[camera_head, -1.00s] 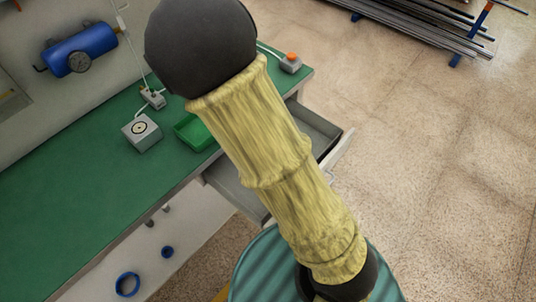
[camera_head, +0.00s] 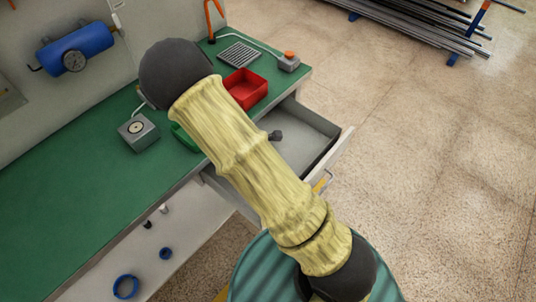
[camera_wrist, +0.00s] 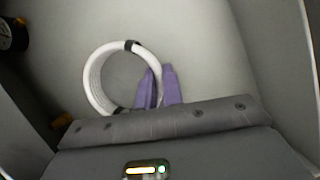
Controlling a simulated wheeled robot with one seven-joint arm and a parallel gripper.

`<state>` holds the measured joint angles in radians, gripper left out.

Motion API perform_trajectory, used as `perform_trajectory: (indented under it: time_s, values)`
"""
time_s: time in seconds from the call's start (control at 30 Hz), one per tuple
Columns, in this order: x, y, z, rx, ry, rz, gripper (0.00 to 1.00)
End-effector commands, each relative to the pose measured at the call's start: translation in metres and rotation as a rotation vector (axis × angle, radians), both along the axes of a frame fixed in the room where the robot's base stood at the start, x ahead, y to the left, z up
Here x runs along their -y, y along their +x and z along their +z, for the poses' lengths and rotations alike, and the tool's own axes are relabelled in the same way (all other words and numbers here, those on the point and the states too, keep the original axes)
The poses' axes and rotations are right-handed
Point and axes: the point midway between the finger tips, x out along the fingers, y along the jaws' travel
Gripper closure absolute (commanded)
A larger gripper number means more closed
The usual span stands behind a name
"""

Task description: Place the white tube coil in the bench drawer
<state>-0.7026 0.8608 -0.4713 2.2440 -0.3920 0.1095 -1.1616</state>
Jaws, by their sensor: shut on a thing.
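The white tube coil (camera_wrist: 92,80), a ring with black bands, shows in the wrist view. The two purple fingers of my gripper (camera_wrist: 159,74) are shut on its right side. The coil is over the pale grey floor of the bench drawer (camera_wrist: 205,60); I cannot tell whether it touches that floor. In the head view the bench drawer (camera_head: 306,125) is pulled open at the bench's right end. My arm covers part of it there, and the coil is not visible in that view.
The green bench top (camera_head: 65,200) holds a red bin (camera_head: 246,88), a green tray (camera_head: 184,138) partly behind my arm, and a grey box with a dial (camera_head: 138,132). Blue rings (camera_head: 126,287) lie below. The floor to the right is open.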

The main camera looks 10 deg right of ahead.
Motion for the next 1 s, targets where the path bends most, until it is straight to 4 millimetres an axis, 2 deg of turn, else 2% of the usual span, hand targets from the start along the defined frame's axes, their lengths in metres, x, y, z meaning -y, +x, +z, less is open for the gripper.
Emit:
perform_trajectory:
  time_s: [0.27,0.5,0.6,0.97,1.0]
  values:
    - [0.001,0.002,0.000,0.000,0.000,0.000,1.00]
    - [0.019,0.033,0.001,0.001,0.000,-0.004,1.00]
    - [0.017,0.031,-0.011,-0.004,-0.002,0.003,1.00]
    - [0.016,0.031,-0.014,-0.001,0.000,0.002,1.00]
    - [0.016,0.031,-0.014,-0.001,0.000,0.002,0.88]
